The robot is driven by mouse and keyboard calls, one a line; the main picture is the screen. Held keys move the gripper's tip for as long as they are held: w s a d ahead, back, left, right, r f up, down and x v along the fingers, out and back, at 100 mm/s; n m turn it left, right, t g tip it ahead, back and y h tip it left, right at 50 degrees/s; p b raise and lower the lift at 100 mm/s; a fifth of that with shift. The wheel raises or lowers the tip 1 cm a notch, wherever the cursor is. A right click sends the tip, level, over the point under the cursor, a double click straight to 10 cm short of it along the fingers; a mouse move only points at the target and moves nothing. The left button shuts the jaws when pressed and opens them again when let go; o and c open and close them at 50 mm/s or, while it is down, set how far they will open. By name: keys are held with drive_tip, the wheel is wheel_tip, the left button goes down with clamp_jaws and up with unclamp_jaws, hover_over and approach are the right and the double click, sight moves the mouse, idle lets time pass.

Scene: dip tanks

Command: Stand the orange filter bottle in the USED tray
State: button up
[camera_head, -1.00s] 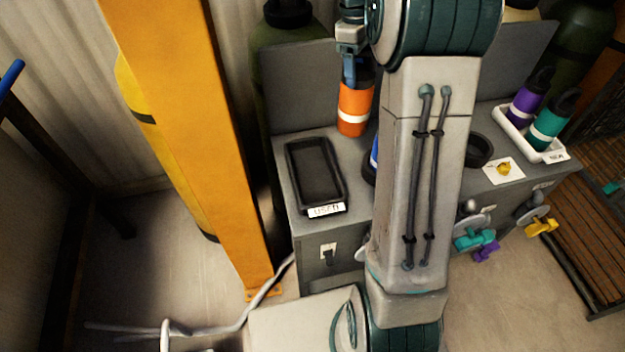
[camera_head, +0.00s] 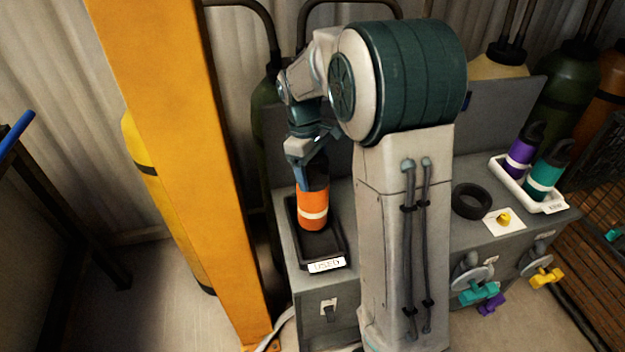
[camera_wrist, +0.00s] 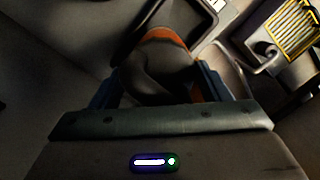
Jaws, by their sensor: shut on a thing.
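The orange filter bottle (camera_head: 312,208) has a dark top and a pale band, and looks upright in the head view. My gripper (camera_head: 309,165) is shut on its dark top. The black USED tray (camera_head: 335,246) lies on the grey bench with its white label (camera_head: 326,265) at the front. The bottle is over the tray; I cannot tell whether its base touches the tray floor. In the wrist view the bottle's dark top (camera_wrist: 160,72) sits between the fingers, with orange showing beyond it and the tray rim (camera_wrist: 128,40) behind.
A yellow post (camera_head: 170,150) stands close left of the bench. A white tray (camera_head: 548,205) holds a purple bottle (camera_head: 520,155) and a teal bottle (camera_head: 547,172) at right. A black ring (camera_head: 471,201) lies on the bench. My arm hides the bench's middle.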

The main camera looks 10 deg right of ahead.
drive_tip(key=shift+f+p, duration=0.35)
drive_tip(key=shift+f, duration=1.7)
drive_tip(key=o, duration=1.8)
drive_tip(key=shift+f, duration=0.1)
drive_tip(key=shift+o, duration=0.2)
drive_tip(key=r, duration=0.4)
drive_tip(key=a+r, duration=0.1)
drive_tip(key=r, duration=0.3)
drive_tip(key=w+r, duration=0.1)
drive_tip(key=r, duration=0.3)
drive_tip(key=shift+a+b, duration=0.15)
drive_tip(key=shift+b, duration=0.25)
drive_tip(key=s+d+f+m+t+y, duration=0.1)
drive_tip(key=s+m+t, duration=0.3)
drive_tip(key=s, duration=1.9)
drive_tip(key=m, duration=0.5)
drive_tip(key=shift+s+d+f, duration=0.15)
drive_tip(key=shift+s+d, duration=0.1)
drive_tip(key=shift+s, duration=0.05)
